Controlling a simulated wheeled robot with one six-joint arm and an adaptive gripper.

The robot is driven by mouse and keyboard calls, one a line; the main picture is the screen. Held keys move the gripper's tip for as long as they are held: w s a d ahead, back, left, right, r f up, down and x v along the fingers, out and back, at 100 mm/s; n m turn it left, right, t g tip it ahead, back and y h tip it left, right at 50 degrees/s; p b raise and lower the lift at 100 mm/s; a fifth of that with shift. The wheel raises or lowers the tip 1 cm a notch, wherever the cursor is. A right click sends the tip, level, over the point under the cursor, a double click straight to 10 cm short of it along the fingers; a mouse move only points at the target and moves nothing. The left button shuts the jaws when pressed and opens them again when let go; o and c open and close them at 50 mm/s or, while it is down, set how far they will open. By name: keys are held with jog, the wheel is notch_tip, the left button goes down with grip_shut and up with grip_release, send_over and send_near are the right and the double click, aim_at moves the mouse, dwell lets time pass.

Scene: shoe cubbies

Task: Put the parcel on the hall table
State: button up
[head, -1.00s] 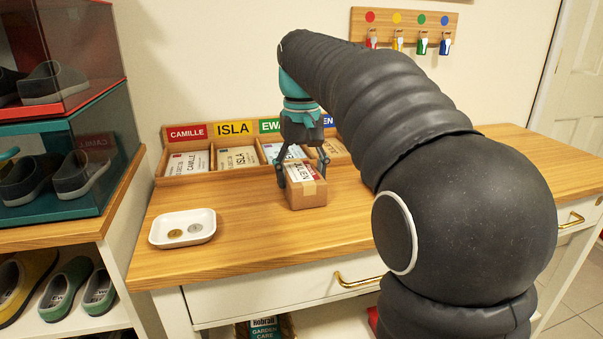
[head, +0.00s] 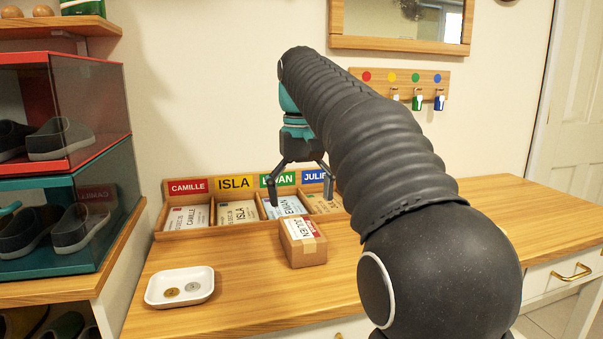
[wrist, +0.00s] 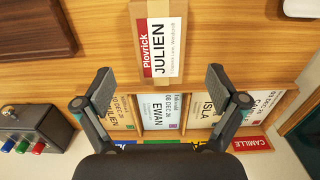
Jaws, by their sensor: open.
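The parcel (head: 302,243) is a small brown cardboard box with tape and a white label reading JULIEN. It rests on the wooden hall table (head: 240,262), in front of the name-labelled sorter. It also shows in the wrist view (wrist: 158,60), beyond my fingertips. My gripper (head: 301,195) is open and empty, raised above and behind the parcel, apart from it. In the wrist view its two fingers (wrist: 160,85) are spread wide with nothing between them.
A wooden sorter (head: 190,233) with labelled compartments holding cards stands at the table's back. A white dish (head: 180,298) with two coins sits front left. Shoe boxes (head: 65,165) stand further left. Key hooks (head: 420,95) hang on the wall. Table space right of the parcel is partly behind my arm.

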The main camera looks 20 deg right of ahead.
aim_at(302, 229)
jog(key=shift+r, duration=2.45)
